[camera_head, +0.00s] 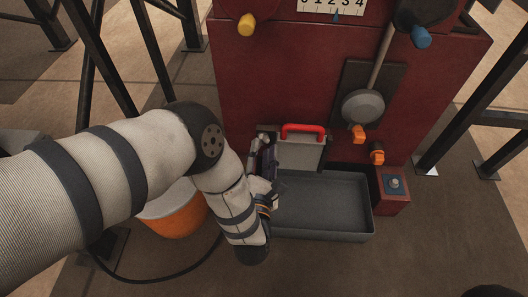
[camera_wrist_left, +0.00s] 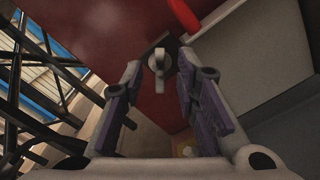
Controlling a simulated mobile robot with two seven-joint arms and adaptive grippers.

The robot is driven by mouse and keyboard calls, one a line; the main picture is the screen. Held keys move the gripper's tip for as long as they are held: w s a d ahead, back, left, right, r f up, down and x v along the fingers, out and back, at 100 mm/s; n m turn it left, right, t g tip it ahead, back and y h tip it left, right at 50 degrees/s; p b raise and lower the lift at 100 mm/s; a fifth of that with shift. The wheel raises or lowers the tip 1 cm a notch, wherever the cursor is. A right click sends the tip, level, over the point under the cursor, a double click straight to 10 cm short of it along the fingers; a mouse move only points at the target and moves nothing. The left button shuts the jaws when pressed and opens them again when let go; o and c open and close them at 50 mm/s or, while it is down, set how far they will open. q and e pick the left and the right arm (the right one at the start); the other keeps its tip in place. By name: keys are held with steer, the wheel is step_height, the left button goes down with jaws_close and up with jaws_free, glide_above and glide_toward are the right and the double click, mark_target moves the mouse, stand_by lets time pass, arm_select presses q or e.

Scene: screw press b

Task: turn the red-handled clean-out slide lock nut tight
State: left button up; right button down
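The clean-out slide is a grey plate (camera_head: 300,154) with a red handle (camera_head: 303,128) at the base of the red machine. The handle also shows at the top of the left wrist view (camera_wrist_left: 184,14). The lock nut (camera_wrist_left: 158,64) is a grey winged nut beside the slide, against the red wall. My left gripper (camera_head: 264,150) is at the slide's left edge and mostly hides the nut in the head view. In the left wrist view, its purple-padded fingers (camera_wrist_left: 157,78) are spread either side of the nut, with gaps visible. My right gripper is not in view.
A grey tray (camera_head: 322,207) lies below the slide, close to my left wrist. An orange bucket (camera_head: 178,217) stands under my left arm. A small red box with a button (camera_head: 394,184) is right of the tray. Dark metal legs (camera_head: 462,118) stand at the right.

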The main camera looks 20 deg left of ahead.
arm_select(q)
steer(key=shift+w+a, duration=0.15)
steer(key=shift+w, duration=0.35)
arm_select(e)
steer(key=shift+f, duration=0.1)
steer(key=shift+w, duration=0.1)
arm_select(q)
jaws_close()
